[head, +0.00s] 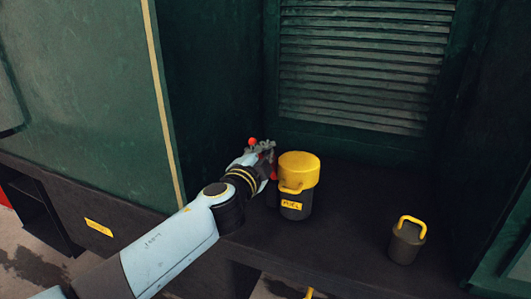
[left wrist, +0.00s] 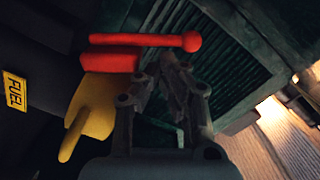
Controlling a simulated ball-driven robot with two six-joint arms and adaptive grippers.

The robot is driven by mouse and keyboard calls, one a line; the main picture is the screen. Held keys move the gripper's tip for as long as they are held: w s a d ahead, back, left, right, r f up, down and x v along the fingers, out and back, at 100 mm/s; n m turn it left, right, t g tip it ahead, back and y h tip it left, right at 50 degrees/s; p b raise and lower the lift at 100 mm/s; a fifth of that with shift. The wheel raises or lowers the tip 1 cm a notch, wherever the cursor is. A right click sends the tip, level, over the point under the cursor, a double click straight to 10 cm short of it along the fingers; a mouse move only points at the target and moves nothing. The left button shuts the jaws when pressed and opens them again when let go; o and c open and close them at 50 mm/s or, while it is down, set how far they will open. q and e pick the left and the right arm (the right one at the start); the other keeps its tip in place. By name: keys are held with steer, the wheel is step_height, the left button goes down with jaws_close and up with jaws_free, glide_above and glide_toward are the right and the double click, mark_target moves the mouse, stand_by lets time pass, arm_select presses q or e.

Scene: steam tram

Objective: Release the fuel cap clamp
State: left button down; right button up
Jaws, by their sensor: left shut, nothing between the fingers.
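The yellow fuel cap (head: 302,167) sits on a dark filler neck (head: 300,210) with a yellow FUEL label. The red clamp (left wrist: 110,62) is on the cap's side; its red lever with a ball end (left wrist: 191,41) also shows in the head view (head: 252,141). My left gripper (head: 266,153) is at the clamp, on the left of the cap. In the left wrist view its fingers (left wrist: 173,66) are shut and empty, close beside the clamp and below the lever. I cannot tell whether they touch it. My right gripper is not in view.
A small dark canister with a yellow handle (head: 405,243) stands to the right on the dark ledge (head: 345,235). A green louvred panel (head: 365,65) rises behind the cap. A green wall (head: 215,90) stands close on the left. The ledge between cap and canister is clear.

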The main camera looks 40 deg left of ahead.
arm_select(q)
steer(key=shift+a, duration=0.1)
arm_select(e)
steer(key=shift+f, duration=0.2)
arm_select(q)
steer(key=shift+a+n+b, duration=0.15)
steer(key=shift+n+b, duration=0.2)
steer(key=shift+n, duration=0.05)
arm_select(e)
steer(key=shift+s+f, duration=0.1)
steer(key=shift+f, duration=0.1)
